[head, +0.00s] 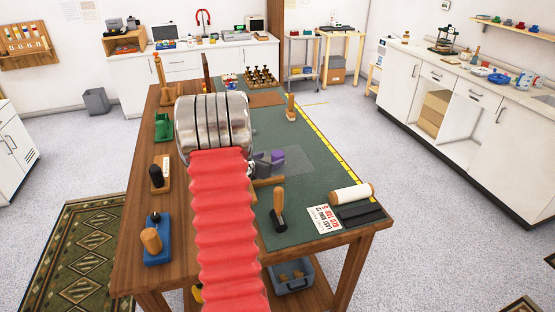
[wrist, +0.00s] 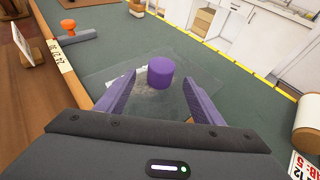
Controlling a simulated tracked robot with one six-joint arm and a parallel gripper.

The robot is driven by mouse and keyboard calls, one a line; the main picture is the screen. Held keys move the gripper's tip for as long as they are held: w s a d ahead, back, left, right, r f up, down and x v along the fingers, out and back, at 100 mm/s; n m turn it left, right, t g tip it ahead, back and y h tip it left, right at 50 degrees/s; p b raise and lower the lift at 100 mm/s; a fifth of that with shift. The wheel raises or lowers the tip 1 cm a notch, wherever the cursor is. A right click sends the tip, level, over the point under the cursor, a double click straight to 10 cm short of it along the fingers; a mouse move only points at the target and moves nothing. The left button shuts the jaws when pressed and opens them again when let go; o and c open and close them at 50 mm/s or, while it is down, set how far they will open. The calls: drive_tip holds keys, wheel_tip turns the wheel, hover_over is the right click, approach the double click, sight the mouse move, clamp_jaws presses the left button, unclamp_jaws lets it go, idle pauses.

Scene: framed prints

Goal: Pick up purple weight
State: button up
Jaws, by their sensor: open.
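The purple weight (wrist: 160,72) is a short, upright cylinder in the wrist view. It stands on a greyish, see-through sheet (wrist: 110,80) on the green mat (wrist: 105,58). My gripper (wrist: 160,78) is open, with its two purple fingers apart. From the wrist camera, the weight appears between and just beyond the fingertips, with a gap on each side. I see no contact. In the head view, my gripper (head: 264,165) is low over the mat at the middle of the bench, partly hidden by my arm. Purple shows there, but weight and finger are hard to tell apart.
A wooden-handled stamp (head: 291,108) stands farther back. An orange-knobbed tool (wrist: 69,28) is left of the sheet. Mat right of the sheet is clear.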

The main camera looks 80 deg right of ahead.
sight(275, 157)
drive_tip(key=shift+x, duration=2.6)
drive_tip(key=shift+s+r, duration=0.15)
drive_tip(key=shift+s, duration=0.05)
drive_tip(key=shift+c, duration=0.2)
drive_tip(key=c, duration=1.5)
drive_tip(key=shift+r, duration=0.1)
clamp_jaws()
